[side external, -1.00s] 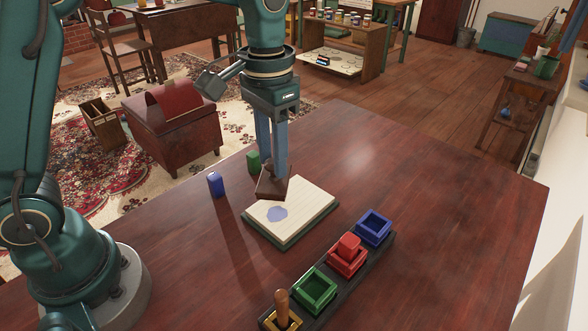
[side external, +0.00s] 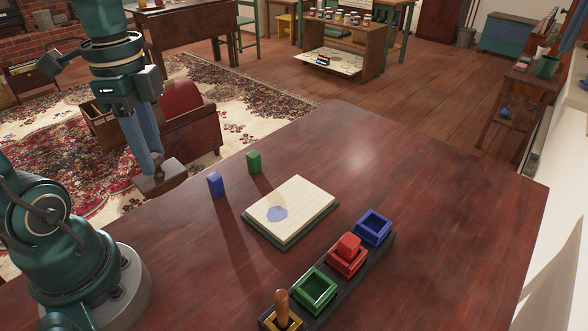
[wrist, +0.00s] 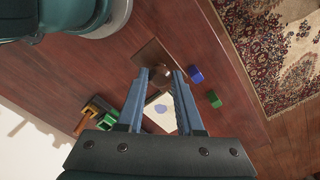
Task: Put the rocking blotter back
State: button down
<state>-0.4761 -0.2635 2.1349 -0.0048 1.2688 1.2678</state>
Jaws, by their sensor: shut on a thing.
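My gripper (side external: 151,168) is shut on the brown rocking blotter (side external: 167,184). It holds the blotter near the left far edge of the table, left of the blue block; I cannot tell how high above the tabletop it is. In the wrist view the blotter (wrist: 152,53) shows just beyond the fingertips (wrist: 161,76), its grip partly hidden between them. The cream pad (side external: 305,200) lies flat on the table with a pale blue blot (side external: 277,214) on it, and nothing covers it.
A blue block (side external: 215,185) and a green block (side external: 254,162) stand behind the pad. In front is a dark rack (side external: 333,287) with blue, red, green and yellow frames. A red block (side external: 349,245) sits in the red frame, a wooden handle (side external: 282,304) in the yellow. The table's right side is clear.

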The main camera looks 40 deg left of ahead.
jog(key=shift+w+d+f, duration=0.2)
jog(key=shift+d+f, duration=1.6)
jog(key=shift+d, duration=0.1)
jog(key=shift+w+d+f, duration=0.25)
jog(key=shift+d+f, duration=1.6)
jog(key=shift+w+d+f, duration=0.2)
jog(key=shift+d+f, duration=1.6)
jog(key=shift+d, duration=0.1)
jog(key=shift+f, duration=0.1)
jog(key=c, duration=0.5)
grip_release()
jog(key=shift+c, duration=0.2)
